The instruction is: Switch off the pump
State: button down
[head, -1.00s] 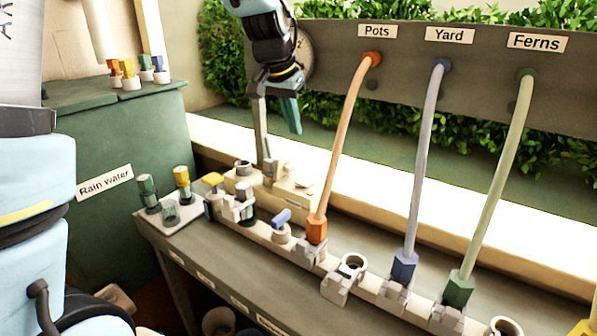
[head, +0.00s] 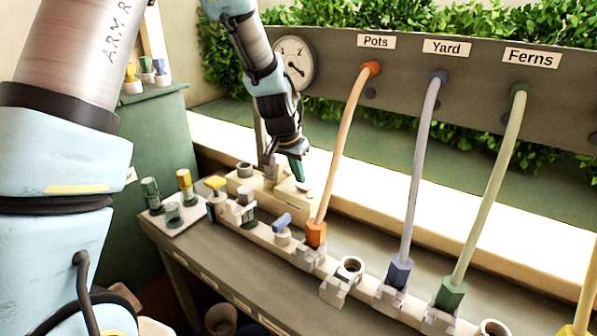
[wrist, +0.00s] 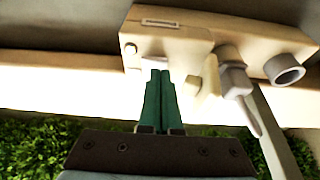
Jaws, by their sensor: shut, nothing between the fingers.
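The pump appears as a cream box (head: 262,192) at the back of the bench in the head view. In the wrist view the pump (wrist: 180,38) is at the top, with a cream lever-like part (wrist: 209,80) sticking out and a small round knob (wrist: 130,49) at one end. My gripper (head: 299,180) has green fingers, shut and empty, pointing down at the right end of the pump. In the wrist view my gripper (wrist: 160,72) has its tips close to the box, between the knob and the lever-like part. I cannot tell whether they touch it.
A manifold (head: 262,236) with valves runs along the bench front. Orange (head: 342,140), blue-grey (head: 419,165) and pale green hoses (head: 490,185) rise to the labelled panel (head: 420,80), which bears a round gauge (head: 293,62). The grey pipe (wrist: 276,135) stands beside the pump.

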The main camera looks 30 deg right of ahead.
jog(key=shift+a+f, duration=0.1)
jog(key=shift+f, duration=0.1)
jog(key=shift+s+a+f+b, duration=0.15)
jog(key=shift+a+f+b, duration=0.2)
jog(key=shift+b, duration=0.4)
jog(key=shift+d, duration=0.1)
jog(key=shift+d+r, duration=0.1)
jog(key=shift+w+d+r+p, duration=0.25)
jog(key=shift+w+d+p, duration=0.1)
jog(key=shift+d+p, duration=0.25)
